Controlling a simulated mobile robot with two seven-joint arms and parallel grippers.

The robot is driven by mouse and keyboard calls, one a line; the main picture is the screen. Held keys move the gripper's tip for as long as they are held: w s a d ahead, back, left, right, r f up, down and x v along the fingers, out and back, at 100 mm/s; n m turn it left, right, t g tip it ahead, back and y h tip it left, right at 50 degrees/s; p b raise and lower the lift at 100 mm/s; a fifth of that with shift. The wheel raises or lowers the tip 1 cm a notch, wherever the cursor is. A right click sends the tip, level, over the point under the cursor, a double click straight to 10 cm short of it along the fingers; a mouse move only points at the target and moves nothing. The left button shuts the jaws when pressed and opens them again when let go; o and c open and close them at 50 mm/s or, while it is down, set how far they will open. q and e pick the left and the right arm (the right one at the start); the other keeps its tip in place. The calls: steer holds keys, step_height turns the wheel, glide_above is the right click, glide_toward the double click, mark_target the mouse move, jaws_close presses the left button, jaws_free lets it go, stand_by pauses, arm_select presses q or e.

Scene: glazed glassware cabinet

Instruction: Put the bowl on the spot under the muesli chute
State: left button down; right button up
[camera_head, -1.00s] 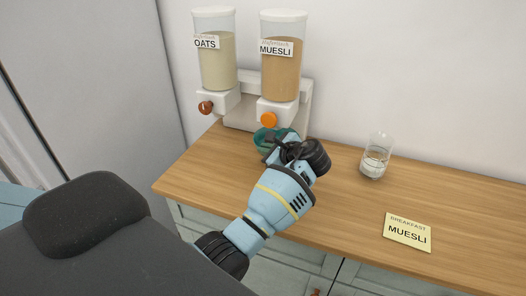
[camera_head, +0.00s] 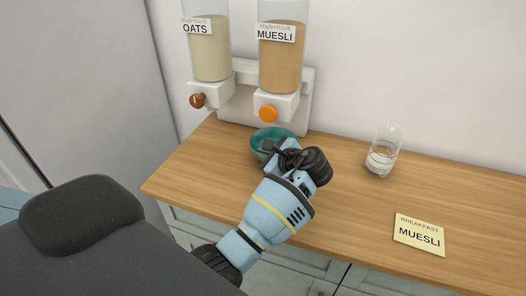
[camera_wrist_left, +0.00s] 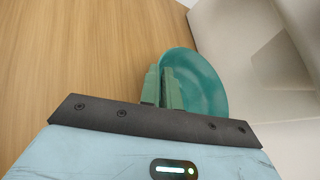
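The teal bowl (camera_head: 262,138) is at the back of the counter, just in front of the muesli dispenser (camera_head: 281,60) and below its orange knob (camera_head: 268,114). My left gripper (camera_head: 272,149) reaches its near side and hides part of it. In the left wrist view the bowl (camera_wrist_left: 208,82) shows beside the green fingers (camera_wrist_left: 161,88). They are close together at its rim, one outside and one inside, and look shut on it. I cannot tell whether the bowl touches the counter. My right gripper is not in view.
The oats dispenser (camera_head: 209,50) stands left of the muesli one, on the same white stand (camera_head: 236,103). A yellow card reading "BREAKFAST MUESLI" (camera_head: 419,234) lies near the front. The wooden counter (camera_head: 340,185) is clear between them.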

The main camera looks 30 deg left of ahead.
arm_select(q)
steer(key=shift+r, duration=0.15)
steer(key=shift+d, duration=0.25)
steer(key=c, duration=1.9)
jaws_free()
steer(key=o, duration=0.3)
steer(key=v, duration=1.2)
steer(key=shift+p, duration=0.45)
